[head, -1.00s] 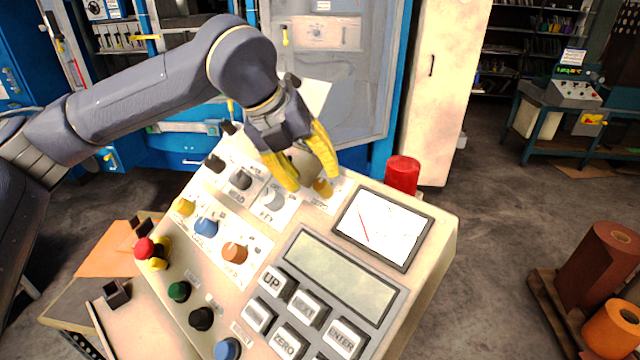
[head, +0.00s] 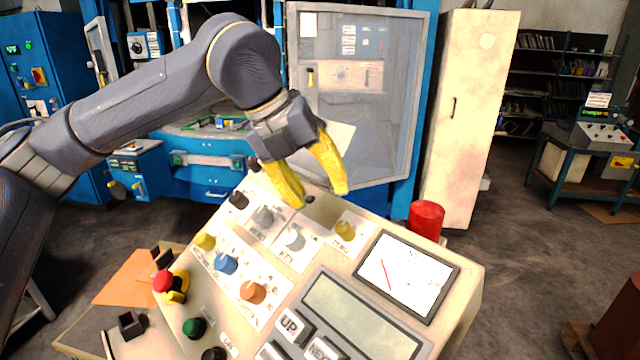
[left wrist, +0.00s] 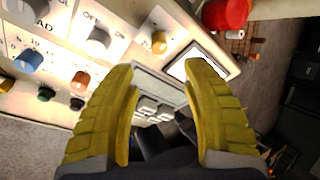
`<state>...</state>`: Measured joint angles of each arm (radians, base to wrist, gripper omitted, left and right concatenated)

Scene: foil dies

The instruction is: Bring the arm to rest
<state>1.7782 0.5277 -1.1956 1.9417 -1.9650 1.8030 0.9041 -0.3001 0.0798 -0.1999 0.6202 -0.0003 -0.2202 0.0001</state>
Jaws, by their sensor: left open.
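My left gripper (head: 322,196) has yellow fingers, spread apart and empty. In the head view it hangs above the upper part of the sloped control panel (head: 335,262), near a white knob (head: 293,239) and a small yellow knob (head: 344,230). In the left wrist view the two fingers (left wrist: 164,72) stand apart with nothing between them, and the panel's keys and knobs lie beyond. I cannot tell whether a fingertip touches the panel, but they look clear of it. My right gripper is not in view.
The panel carries blue (head: 225,264), orange (head: 253,291) and green (head: 194,328) knobs, a red button (head: 163,281) and a meter screen (head: 407,275). A blue machine and a cream cabinet (head: 468,120) stand behind.

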